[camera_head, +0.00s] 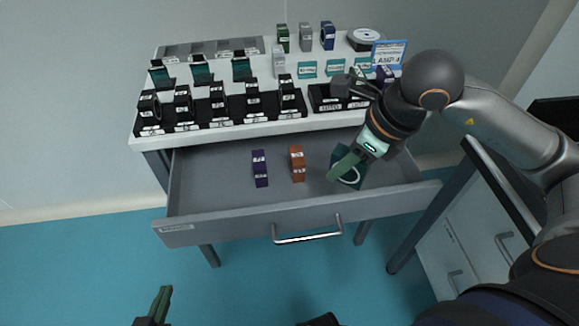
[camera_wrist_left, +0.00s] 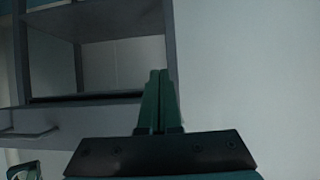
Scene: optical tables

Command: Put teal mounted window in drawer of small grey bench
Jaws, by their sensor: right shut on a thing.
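The drawer (camera_head: 215,165) of the small grey bench (camera_head: 230,132) is pulled open toward me. My right gripper (camera_head: 345,168) reaches down into the right part of the drawer. It is shut on the teal mounted window (camera_head: 352,180), a dark teal plate with a pale ring, partly hidden behind the fingers. I cannot tell whether the window touches the drawer floor. My left gripper (camera_head: 160,304) is low at the bottom left, far from the drawer. Its fingers are together and empty in the left wrist view (camera_wrist_left: 158,100).
A purple mount (camera_head: 260,168) and an orange mount (camera_head: 297,163) stand in the drawer, left of my right gripper. Several labelled black mounts, teal pieces and a blue sign (camera_head: 388,53) crowd the bench top. A drawer cabinet (camera_head: 455,245) stands at the right.

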